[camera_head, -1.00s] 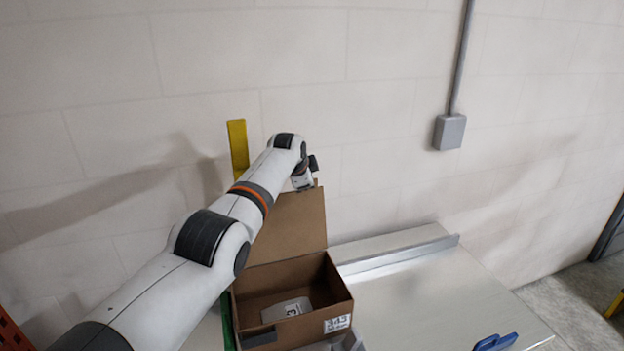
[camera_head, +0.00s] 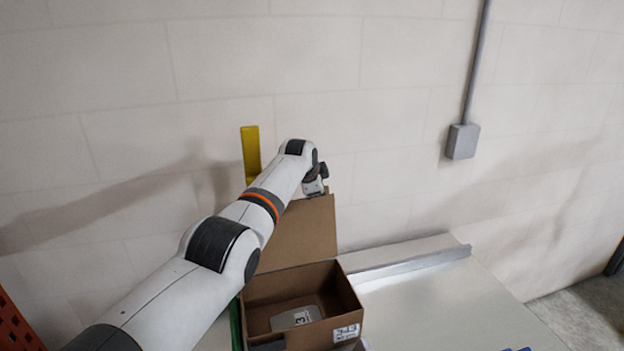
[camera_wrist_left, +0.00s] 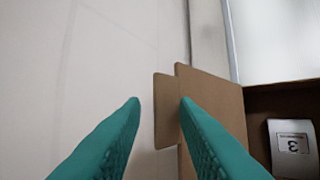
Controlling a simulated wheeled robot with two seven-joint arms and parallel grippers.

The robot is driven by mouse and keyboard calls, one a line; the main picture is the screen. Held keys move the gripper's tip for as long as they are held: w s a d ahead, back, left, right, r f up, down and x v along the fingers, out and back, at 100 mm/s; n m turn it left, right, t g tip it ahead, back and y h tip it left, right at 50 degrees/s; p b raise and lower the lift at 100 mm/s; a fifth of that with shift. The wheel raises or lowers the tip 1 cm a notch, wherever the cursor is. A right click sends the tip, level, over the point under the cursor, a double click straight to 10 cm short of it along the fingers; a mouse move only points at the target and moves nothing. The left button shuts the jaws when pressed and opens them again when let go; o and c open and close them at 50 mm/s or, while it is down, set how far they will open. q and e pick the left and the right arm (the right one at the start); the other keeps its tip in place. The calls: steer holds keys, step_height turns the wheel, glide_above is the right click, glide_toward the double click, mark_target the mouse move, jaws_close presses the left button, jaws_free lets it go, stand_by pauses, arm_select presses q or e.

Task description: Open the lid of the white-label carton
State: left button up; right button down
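The brown carton (camera_head: 312,336) with a white label (camera_head: 346,332) on its front stands on the light table. Its lid (camera_head: 305,232) is raised at the back, roughly upright, so the inside shows. My left gripper (camera_head: 317,187) is at the lid's top edge. In the left wrist view my left gripper's teal fingers (camera_wrist_left: 160,100) are apart, with the lid's small tab (camera_wrist_left: 167,110) showing between them; I cannot tell whether they touch it. The lid (camera_wrist_left: 222,105) runs to the right behind one finger. My right gripper is in neither view.
A grey item with a label marked 3 (camera_head: 296,317) lies inside the carton. A metal rail (camera_head: 410,264) runs along the table's back, before the wall. A yellow upright (camera_head: 251,152) stands behind my arm. The table (camera_head: 450,310) right of the carton is largely clear.

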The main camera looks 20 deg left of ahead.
arm_select(q)
steer(key=shift+r, duration=0.1)
steer(key=shift+s+a+r, duration=0.1)
steer(key=shift+s+r, duration=0.05)
steer(key=shift+r, duration=0.05)
steer(key=b+v, duration=0.1)
steer(key=v, duration=1)
steer(key=shift+s+f, duration=0.1)
steer(key=shift+f, duration=0.05)
